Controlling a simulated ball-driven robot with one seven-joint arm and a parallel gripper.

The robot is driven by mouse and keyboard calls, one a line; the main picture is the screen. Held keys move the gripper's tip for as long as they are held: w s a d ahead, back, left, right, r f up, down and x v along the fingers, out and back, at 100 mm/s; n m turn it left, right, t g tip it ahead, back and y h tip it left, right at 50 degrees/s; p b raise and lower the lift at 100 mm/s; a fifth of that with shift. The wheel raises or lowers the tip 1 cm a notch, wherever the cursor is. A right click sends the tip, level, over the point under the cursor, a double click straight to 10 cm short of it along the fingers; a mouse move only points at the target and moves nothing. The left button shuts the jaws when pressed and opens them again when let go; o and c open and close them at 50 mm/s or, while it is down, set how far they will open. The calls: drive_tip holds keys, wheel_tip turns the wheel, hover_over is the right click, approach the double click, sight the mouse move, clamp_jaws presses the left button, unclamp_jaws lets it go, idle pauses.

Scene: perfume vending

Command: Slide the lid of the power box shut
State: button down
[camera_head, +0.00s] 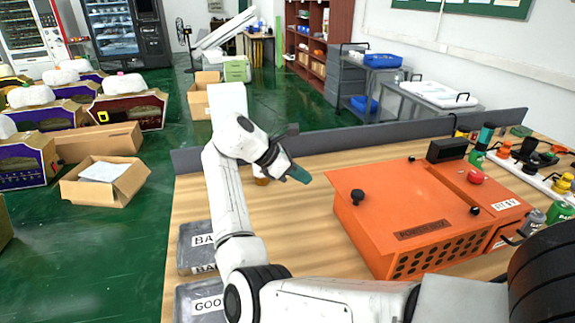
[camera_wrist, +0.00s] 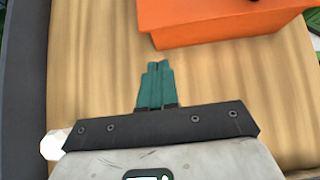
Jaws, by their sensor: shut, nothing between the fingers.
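The orange power box (camera_head: 400,245) stands on the wooden table, with a "POWER BOX" label and round holes along its front side. Its orange lid (camera_head: 395,200) has a black knob (camera_head: 357,196) near its left edge. The lid reaches out past the box body on the left. My gripper (camera_head: 300,174) is left of the lid, apart from it, with its teal fingers shut and empty. In the wrist view the fingers (camera_wrist: 157,75) are together over bare wood, and an orange corner of the box (camera_wrist: 215,20) shows ahead to the right.
Grey trays marked "BA..." (camera_head: 196,240) and "GOOD" (camera_head: 207,303) sit at the table's left edge. A red button (camera_head: 475,177) is on the box's right part. Bottles and a black block (camera_head: 447,149) stand behind. A low grey partition (camera_head: 330,139) borders the table's back.

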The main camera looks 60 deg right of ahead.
sight(338, 174)
drive_tip(key=shift+s+d+p, duration=0.3)
drive_tip(key=shift+s+d, duration=1)
drive_tip(key=shift+s, duration=0.25)
drive_tip(key=s+d+r+p, duration=0.1)
drive_tip(key=p, duration=0.2)
drive_tip(key=s+p, duration=0.1)
drive_tip(key=p, duration=0.1)
drive_tip(key=d+p, duration=0.1)
drive_tip(key=p, duration=0.1)
drive_tip(key=shift+s+d+f, duration=0.15)
drive_tip(key=shift+s+d, duration=0.1)
drive_tip(key=shift+s, duration=0.15)
drive_tip(key=shift+s+d+f+p, duration=0.2)
drive_tip(key=shift+s+p, duration=0.1)
drive_tip(key=shift+p, duration=0.4)
drive_tip(key=shift+f, duration=0.15)
drive_tip(key=shift+s, duration=0.1)
